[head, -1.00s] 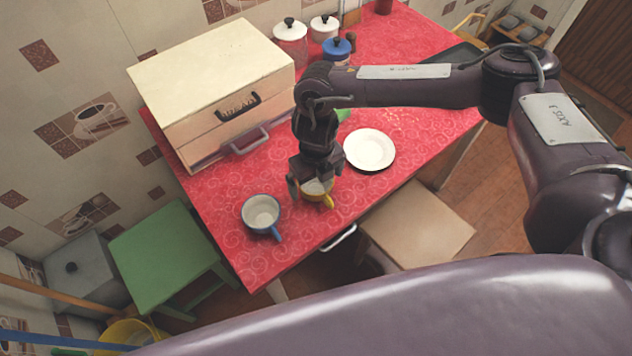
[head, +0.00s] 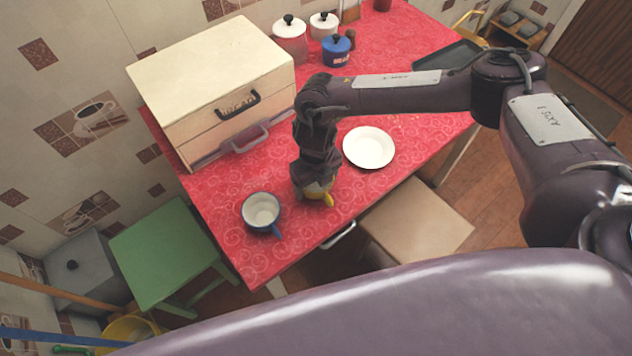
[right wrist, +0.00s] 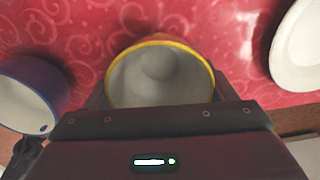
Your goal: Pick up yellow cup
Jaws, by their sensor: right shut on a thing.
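The yellow cup (head: 320,192) is on the red table near its front edge, mostly hidden by my right gripper in the head view. Its yellow rim and pale inside show in the right wrist view (right wrist: 160,78). My right gripper (head: 314,190) points down over the cup and is shut on it, with a finger at each side in the wrist view. I cannot tell whether the cup touches the table. My left gripper is not in view.
A blue cup (head: 262,212) stands close on the left and a white plate (head: 369,148) lies on the right. A bread box (head: 215,85) and several canisters stand behind on the red table (head: 260,262). A green stool (head: 160,250) and a beige stool (head: 420,222) flank the front.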

